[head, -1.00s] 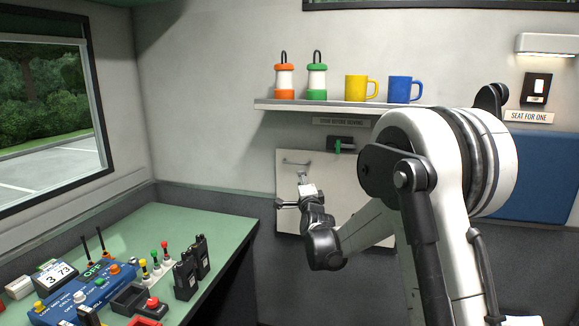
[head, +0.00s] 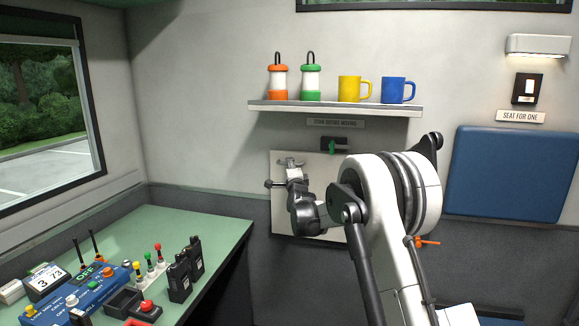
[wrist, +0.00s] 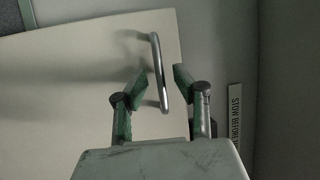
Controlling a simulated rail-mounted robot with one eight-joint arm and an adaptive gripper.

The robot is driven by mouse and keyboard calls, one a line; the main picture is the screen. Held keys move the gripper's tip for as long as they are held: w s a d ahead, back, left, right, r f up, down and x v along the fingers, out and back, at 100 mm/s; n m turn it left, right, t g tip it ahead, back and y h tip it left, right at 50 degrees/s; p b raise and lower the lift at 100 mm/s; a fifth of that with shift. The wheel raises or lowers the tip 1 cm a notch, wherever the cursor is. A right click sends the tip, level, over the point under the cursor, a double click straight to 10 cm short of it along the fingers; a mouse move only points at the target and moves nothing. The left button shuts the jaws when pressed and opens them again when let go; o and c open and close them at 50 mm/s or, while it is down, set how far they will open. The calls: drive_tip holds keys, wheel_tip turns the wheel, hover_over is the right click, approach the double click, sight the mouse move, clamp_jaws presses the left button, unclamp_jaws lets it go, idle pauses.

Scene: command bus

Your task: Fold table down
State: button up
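The folding table is a pale panel (head: 322,176) standing nearly upright against the wall under the shelf. It also fills much of the wrist view (wrist: 60,75). Its metal bar handle (wrist: 159,75) is near the panel's upper edge. A latch with a green lever (head: 332,147) sits on the wall just above the panel. My gripper (head: 281,171) is at the handle. In the wrist view my gripper (wrist: 158,82) is open, with its green-padded fingers on either side of the handle and gaps showing. My arm hides the panel's lower right part.
A wall shelf (head: 335,107) above holds two lanterns and two mugs. A green desk (head: 205,222) with radios and a control box stands at left. A blue folded seat (head: 508,172) is on the wall at right. A small orange lever (head: 428,241) shows beside my arm.

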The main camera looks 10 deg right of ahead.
drive_tip(key=shift+w+r, duration=0.15)
drive_tip(key=shift+w, duration=0.6)
drive_tip(key=shift+c, duration=0.2)
clamp_jaws()
